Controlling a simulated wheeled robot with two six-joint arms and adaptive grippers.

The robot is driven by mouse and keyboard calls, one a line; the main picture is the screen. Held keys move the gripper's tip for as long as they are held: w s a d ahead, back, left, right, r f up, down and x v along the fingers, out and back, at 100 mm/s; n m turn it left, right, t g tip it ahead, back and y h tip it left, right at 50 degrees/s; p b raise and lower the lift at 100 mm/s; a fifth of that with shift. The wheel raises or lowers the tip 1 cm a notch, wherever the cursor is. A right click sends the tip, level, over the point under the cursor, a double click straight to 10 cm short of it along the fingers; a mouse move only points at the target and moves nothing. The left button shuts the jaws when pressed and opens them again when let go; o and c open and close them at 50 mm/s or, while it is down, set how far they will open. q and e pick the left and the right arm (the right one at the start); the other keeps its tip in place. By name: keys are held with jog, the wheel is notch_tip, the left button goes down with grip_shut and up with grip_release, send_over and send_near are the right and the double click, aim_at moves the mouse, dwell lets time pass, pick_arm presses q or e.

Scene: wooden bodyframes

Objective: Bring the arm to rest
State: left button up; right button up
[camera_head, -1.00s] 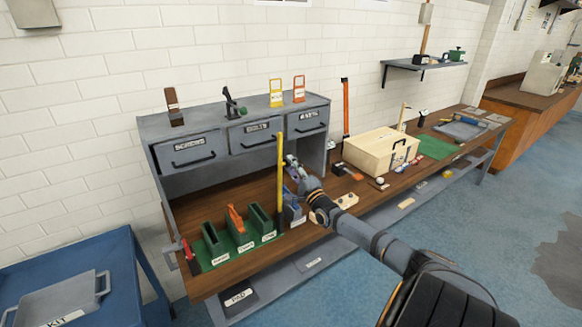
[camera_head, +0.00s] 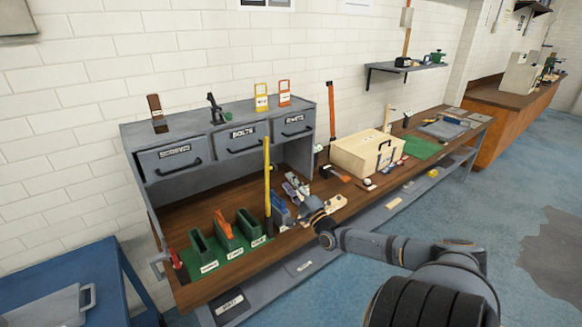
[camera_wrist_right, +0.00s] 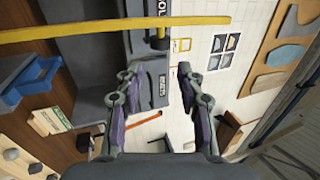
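My right gripper (camera_head: 293,185) is over the workbench (camera_head: 185,215), just right of an upright yellow bar (camera_head: 267,185). In the right wrist view the gripper (camera_wrist_right: 155,72) has its two fingers spread apart with nothing between them. The yellow bar (camera_wrist_right: 100,30) crosses the top of that view, beyond the fingertips. My left gripper is not in view.
A grey drawer cabinet (camera_head: 215,135) stands at the bench's back left. Green bins (camera_head: 230,237) are in front of it. A light wooden box (camera_head: 365,152) and a green mat (camera_head: 420,148) lie to the right. A blue cart (camera_head: 60,265) stands at front left.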

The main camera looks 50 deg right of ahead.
dwell(0.6)
jog(key=s+a+f+n+g, duration=0.1)
jog(key=s+f+n+g, duration=0.3)
jog(key=f, duration=0.9)
jog(key=s+a+f+n+g+y, duration=0.1)
jog(key=s+f+n+g, duration=0.35)
jog(key=f, duration=0.75)
jog(key=s+a+f+n+g, duration=0.15)
jog(key=s+f, duration=0.45)
jog(key=f, duration=0.7)
jog(key=s+a+f+n+g+y, duration=0.2)
jog(key=s+a+f+n+g, duration=0.35)
jog(key=s+a+f, duration=0.7)
jog(key=s+a+f+n+g, duration=0.2)
jog(key=s+a+f+n, duration=0.1)
jog(key=s+a+f, duration=0.2)
jog(key=s+a+f+n+g+y, duration=0.1)
jog(key=s+a+f+n+g, duration=0.1)
jog(key=s+a+f, duration=0.3)
jog(key=s+a+n, duration=0.1)
jog(key=s+a, duration=0.2)
jog(key=s, duration=0.2)
jog(key=shift+b, duration=0.4)
